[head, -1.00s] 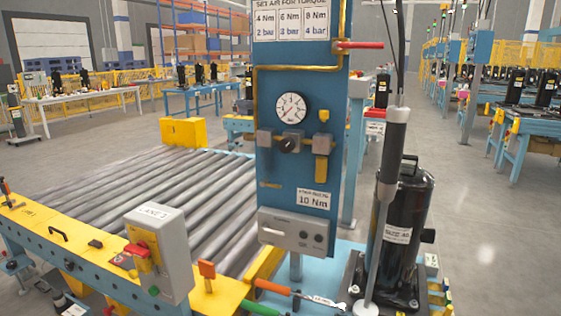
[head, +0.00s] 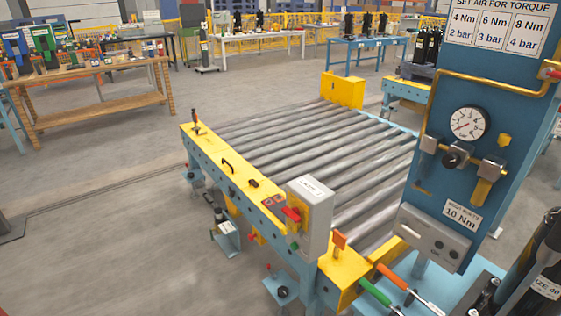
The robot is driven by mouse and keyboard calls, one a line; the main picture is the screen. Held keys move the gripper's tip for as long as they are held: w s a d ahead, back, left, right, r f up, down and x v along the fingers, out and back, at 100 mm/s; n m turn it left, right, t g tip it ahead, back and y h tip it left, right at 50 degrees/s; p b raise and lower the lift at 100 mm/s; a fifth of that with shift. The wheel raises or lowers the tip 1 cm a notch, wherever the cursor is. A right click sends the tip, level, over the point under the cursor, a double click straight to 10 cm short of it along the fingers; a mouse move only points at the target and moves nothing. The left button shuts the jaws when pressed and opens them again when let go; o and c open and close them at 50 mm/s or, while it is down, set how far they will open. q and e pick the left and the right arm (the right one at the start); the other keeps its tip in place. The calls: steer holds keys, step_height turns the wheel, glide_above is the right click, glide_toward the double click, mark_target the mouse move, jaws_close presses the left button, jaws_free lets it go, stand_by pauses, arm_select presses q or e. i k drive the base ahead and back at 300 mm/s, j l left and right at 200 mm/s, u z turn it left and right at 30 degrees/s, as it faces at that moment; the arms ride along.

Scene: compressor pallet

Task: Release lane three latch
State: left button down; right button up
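A grey box (head: 312,207) with a lane label stands on the near end of the yellow rail of the roller conveyor (head: 228,166). The label's number is hard to read now. A red handle (head: 291,214) on a yellow plate is on the box's front face. An orange lever (head: 339,241) stands upright on the rail just right of the box. A small dark lever with a reddish tip (head: 196,121) stands at the rail's far end. I cannot tell which of these is the latch. Neither of my grippers is in view.
A blue panel (head: 480,150) with a gauge (head: 468,123) rises at the right. Green-handled (head: 374,291) and orange-handled (head: 391,276) tools lie below it. A black cylinder (head: 530,270) stands at the right edge. The floor (head: 100,235) left of the conveyor is mostly open.

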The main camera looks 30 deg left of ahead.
mark_target(252, 181)
steer(key=u, duration=1.1)
steer(key=i+j+z, duration=0.2)
steer(key=z, duration=0.25)
steer(key=i+j+z, duration=0.2)
steer(key=z, duration=0.25)
steer(key=i+j+z, duration=0.1)
steer(key=j, duration=0.35)
steer(key=i+j+z, duration=0.1)
steer(key=i+j, duration=0.15)
steer(key=j, duration=0.25)
steer(key=i+j+z, duration=0.15)
steer(key=j, duration=0.35)
steer(key=i+j+z, duration=0.1)
steer(key=j, duration=0.4)
steer(key=i+j+z, duration=0.1)
steer(key=j, duration=0.4)
steer(key=i+j, duration=0.1)
steer(key=j, duration=0.35)
steer(key=i+j, duration=0.1)
steer(key=j, duration=0.4)
steer(key=i+j, duration=0.1)
steer(key=j, duration=0.35)
steer(key=i+j, duration=0.1)
steer(key=j, duration=0.35)
steer(key=i+j, duration=0.1)
steer(key=j, duration=0.35)
